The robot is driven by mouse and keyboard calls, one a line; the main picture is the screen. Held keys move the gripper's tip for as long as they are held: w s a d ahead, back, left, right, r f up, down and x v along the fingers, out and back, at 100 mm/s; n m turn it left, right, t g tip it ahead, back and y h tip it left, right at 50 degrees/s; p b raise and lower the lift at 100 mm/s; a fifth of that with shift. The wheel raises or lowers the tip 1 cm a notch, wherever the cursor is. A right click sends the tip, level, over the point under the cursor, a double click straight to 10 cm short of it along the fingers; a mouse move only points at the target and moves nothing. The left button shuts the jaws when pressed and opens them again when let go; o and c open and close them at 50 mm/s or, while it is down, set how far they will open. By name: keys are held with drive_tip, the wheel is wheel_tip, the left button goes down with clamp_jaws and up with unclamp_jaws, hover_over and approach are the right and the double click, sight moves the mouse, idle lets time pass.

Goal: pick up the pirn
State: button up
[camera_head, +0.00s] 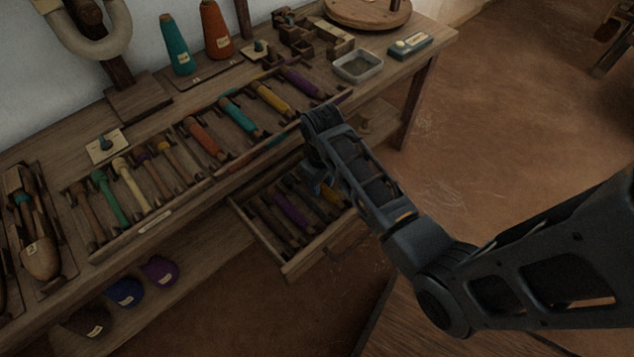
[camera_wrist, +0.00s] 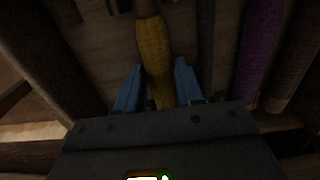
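A yellow pirn (camera_wrist: 154,50) lies between the two blue fingers of my gripper (camera_wrist: 158,80) in the wrist view. The fingers are apart, one on each side of it, with little room; I see no clear grip. In the head view my gripper (camera_head: 316,184) is low over the open drawer (camera_head: 290,265) under the bench. The yellow pirn (camera_head: 330,194) shows there just right of the gripper, partly hidden by my arm. A purple pirn (camera_head: 290,211) lies to its left in the drawer, and also shows in the wrist view (camera_wrist: 262,45).
Dark pirns lie in the drawer beside the purple one. The bench top above holds a long rack (camera_head: 155,222) of coloured pirns, cones and a grey tray (camera_head: 358,66). Yarn balls (camera_head: 160,270) sit on the lower shelf.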

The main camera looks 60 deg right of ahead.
clamp_jaws()
drive_tip(key=shift+r, duration=0.1)
